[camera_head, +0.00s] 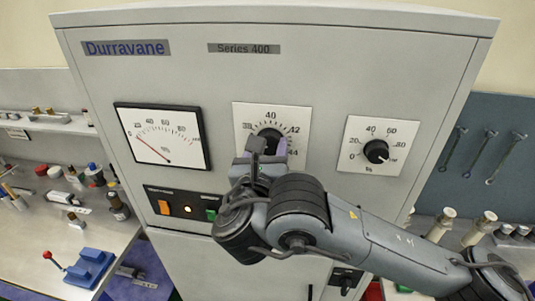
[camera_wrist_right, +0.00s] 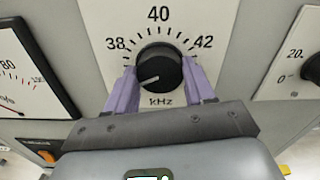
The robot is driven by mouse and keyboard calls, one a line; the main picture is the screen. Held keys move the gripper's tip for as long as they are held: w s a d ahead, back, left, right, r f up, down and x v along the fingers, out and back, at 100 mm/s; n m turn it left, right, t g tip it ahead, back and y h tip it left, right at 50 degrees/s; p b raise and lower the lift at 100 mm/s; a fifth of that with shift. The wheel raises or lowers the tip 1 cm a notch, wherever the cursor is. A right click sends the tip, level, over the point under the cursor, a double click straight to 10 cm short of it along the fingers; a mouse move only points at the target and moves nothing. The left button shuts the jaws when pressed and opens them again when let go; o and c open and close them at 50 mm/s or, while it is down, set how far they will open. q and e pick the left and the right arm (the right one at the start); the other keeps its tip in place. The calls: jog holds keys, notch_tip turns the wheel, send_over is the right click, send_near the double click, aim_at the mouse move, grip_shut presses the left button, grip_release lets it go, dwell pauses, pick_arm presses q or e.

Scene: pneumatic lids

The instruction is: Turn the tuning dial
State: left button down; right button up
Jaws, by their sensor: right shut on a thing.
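The kHz dial is a round black knob (camera_wrist_right: 160,65) on a white square scale plate (camera_wrist_right: 100,15) in the middle of the grey cabinet front; the scale shows 38, 40 and 42. Its white pointer line points left and slightly down, below 38. In the head view the knob (camera_head: 269,133) is partly hidden by my right gripper (camera_head: 268,146). My right gripper is shut on the knob, with one purple finger at each side in the right wrist view. My left gripper is not in view.
A needle meter (camera_head: 162,138) is left of the dial, its needle near the low end. A smaller % knob (camera_head: 376,151) is to the right. Below are an orange switch (camera_head: 164,207) and a lit lamp (camera_head: 187,209). A cluttered bench (camera_head: 30,230) stands at left.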

jog(key=m+b, duration=0.5)
jog(key=b, duration=0.2)
jog(key=m+b, duration=0.3)
jog(key=b, duration=0.1)
jog(key=shift+f+m, duration=0.3)
jog(key=shift+r+m+b, duration=0.1)
jog(key=shift+m+b, duration=1)
jog(key=shift+m, duration=0.1)
jog(key=shift+r+m+b, duration=0.15)
jog(key=shift+m+b, duration=0.6)
jog(key=shift+m, duration=0.15)
jog(key=o, duration=1)
jog(key=shift+o, duration=0.2)
jog(key=shift+s, duration=0.1)
jog(key=s+a+b, duration=0.1)
jog(key=s, duration=0.9)
jog(key=shift+s+a, duration=0.25)
jog(key=shift+a, duration=0.1)
